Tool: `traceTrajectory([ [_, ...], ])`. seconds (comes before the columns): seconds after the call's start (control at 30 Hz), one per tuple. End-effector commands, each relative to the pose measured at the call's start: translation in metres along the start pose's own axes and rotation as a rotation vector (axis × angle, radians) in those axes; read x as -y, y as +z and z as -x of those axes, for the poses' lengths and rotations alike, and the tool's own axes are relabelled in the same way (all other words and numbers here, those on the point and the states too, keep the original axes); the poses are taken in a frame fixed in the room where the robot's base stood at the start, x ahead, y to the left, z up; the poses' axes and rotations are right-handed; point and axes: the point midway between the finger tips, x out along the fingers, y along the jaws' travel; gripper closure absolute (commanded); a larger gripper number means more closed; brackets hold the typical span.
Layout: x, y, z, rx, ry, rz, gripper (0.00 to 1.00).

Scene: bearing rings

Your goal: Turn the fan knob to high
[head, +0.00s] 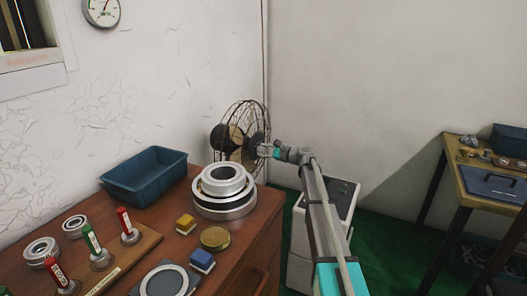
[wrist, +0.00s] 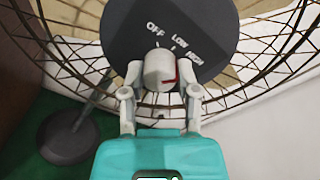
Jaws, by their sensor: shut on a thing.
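The fan (head: 228,140) with a dark wire cage stands past the far end of the wooden cabinet in the head view. In the wrist view its dark round hub (wrist: 205,22) carries the white words OFF, LOW and HIGH, running from top centre to the right. A pale knob (wrist: 158,68) sits below the words, with a red mark on its right side. The mark is on the side towards HIGH, but its exact setting is hard to tell. My gripper (wrist: 160,92) has a finger on each side of the knob and is shut on it; the gripper also shows in the head view (head: 264,150).
The cabinet top (head: 165,232) holds a blue bin (head: 145,178), stacked bearing rings (head: 224,190), small blocks and red and green handled tools. A white unit (head: 343,195) stands beneath my arm. A workbench (head: 455,170) is at the right. Green floor lies between.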

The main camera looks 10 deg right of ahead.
Motion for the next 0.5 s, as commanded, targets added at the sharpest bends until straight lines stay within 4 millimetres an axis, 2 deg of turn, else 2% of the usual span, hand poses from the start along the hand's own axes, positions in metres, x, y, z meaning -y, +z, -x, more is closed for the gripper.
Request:
traceTrajectory([
  [0.2, 0.0004, -0.0006, -0.0005, 0.002, 0.005, -0.104, 1.00],
  [0.5, 0.0001, -0.0003, -0.0007, 0.004, 0.008, -0.147, 1.00],
])
